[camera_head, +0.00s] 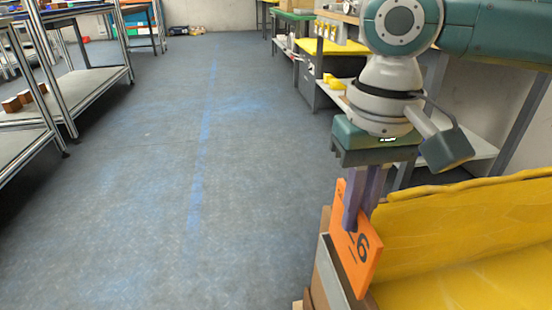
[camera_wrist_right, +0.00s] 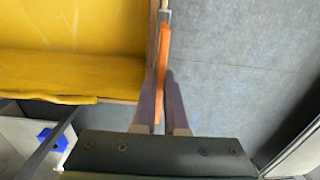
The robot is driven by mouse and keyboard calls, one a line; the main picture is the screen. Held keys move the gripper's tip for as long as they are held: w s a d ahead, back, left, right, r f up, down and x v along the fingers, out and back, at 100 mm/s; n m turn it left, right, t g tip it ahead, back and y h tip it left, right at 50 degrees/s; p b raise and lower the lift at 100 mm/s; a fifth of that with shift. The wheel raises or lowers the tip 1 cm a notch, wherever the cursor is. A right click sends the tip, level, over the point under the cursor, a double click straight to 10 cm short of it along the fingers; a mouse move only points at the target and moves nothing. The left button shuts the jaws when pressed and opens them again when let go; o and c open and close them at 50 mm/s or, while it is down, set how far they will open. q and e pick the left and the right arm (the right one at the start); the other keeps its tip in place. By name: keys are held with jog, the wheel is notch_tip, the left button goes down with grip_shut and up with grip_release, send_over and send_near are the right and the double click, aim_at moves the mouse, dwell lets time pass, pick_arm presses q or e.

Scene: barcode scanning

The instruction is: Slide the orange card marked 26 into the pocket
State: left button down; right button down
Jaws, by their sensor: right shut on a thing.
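The orange card (camera_head: 361,255) is upright and slightly tilted in the head view, with a dark 6 showing; a finger covers the rest of its number. My right gripper (camera_head: 356,218) points down and is shut on the card's upper part. In the right wrist view the gripper (camera_wrist_right: 160,115) has the card (camera_wrist_right: 163,60) edge-on between its purple fingers. A grey-edged holder that looks like the pocket (camera_head: 325,252) is beside the card's lower left, on the crate's side. I cannot tell whether the card's lower edge is inside it. My left gripper is not in view.
A wooden crate with a yellow lining (camera_head: 455,235) stands right of the card; the lining also fills the upper left of the wrist view (camera_wrist_right: 70,70). The blue-grey floor (camera_head: 190,170) is clear to the left. Metal shelves (camera_head: 75,95) stand at the far left, workbenches (camera_head: 325,85) behind.

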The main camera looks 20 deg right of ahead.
aim_at(344, 263)
jog(key=shift+f+b, duration=1.25)
jog(key=shift+b, duration=0.3)
jog(key=shift+p, duration=0.65)
jog(key=shift+f, duration=0.7)
jog(key=c, duration=0.9)
grip_release()
notch_tip(344, 263, up, 10)
jog(key=p, duration=0.5)
jog(key=shift+p, duration=0.35)
